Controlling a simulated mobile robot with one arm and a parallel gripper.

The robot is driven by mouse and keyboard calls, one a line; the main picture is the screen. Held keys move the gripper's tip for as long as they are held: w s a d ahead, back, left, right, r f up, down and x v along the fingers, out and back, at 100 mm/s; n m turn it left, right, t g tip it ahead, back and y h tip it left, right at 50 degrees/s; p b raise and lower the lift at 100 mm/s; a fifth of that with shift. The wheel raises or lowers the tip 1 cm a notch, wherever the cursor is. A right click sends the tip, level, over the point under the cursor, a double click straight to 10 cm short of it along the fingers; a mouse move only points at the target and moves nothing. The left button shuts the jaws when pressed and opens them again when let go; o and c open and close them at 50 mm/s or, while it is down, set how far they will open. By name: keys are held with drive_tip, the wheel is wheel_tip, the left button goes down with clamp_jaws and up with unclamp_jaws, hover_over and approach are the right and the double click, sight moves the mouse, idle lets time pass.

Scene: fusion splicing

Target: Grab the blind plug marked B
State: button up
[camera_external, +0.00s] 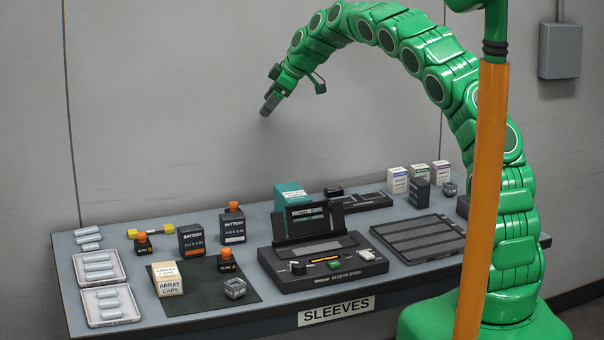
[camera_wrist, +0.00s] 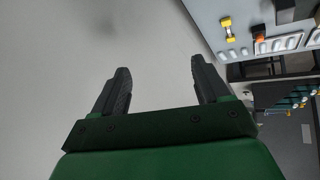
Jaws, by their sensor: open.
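Small dark plugs with orange tops stand on the bench. One dark plug (camera_external: 142,244) is at the left, and another dark plug (camera_external: 227,268) stands on the dark mat. Their labels are too small to read surely, so I cannot tell which is B. An orange-topped thing (camera_wrist: 259,33) shows at the upper right in the wrist view, partly cut off from clear view. My gripper (camera_external: 268,105) is high above the bench, near the wall, far from the plugs. In the wrist view my gripper (camera_wrist: 163,82) is open, with nothing between its fingers.
A white array caps box (camera_external: 167,280) and a grey cube (camera_external: 235,289) are on the mat. The sleeve oven (camera_external: 322,278) fills the middle. White trays (camera_external: 107,318) lie left.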

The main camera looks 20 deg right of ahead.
drive_tip(key=a+f+n+g+y, duration=0.1)
drive_tip(key=a+f+n+y, duration=0.1)
drive_tip(key=a+f, duration=0.55)
drive_tip(key=n+g+y, duration=0.5)
drive_tip(key=g+y, duration=0.1)
approach(141, 233)
drive_tip(key=shift+w+a+r, duration=0.1)
drive_tip(key=shift+w+a, duration=0.05)
drive_tip(key=shift+w, duration=0.25)
drive_tip(key=shift+x, duration=2.5)
drive_tip(key=shift+s+a+f, duration=0.25)
drive_tip(key=shift+a+f, duration=0.25)
drive_tip(key=shift+a, duration=0.1)
drive_tip(key=shift+s+a+f, duration=0.3)
drive_tip(key=shift+a+f, duration=0.25)
drive_tip(key=shift+a, duration=0.05)
drive_tip(key=shift+x, duration=1)
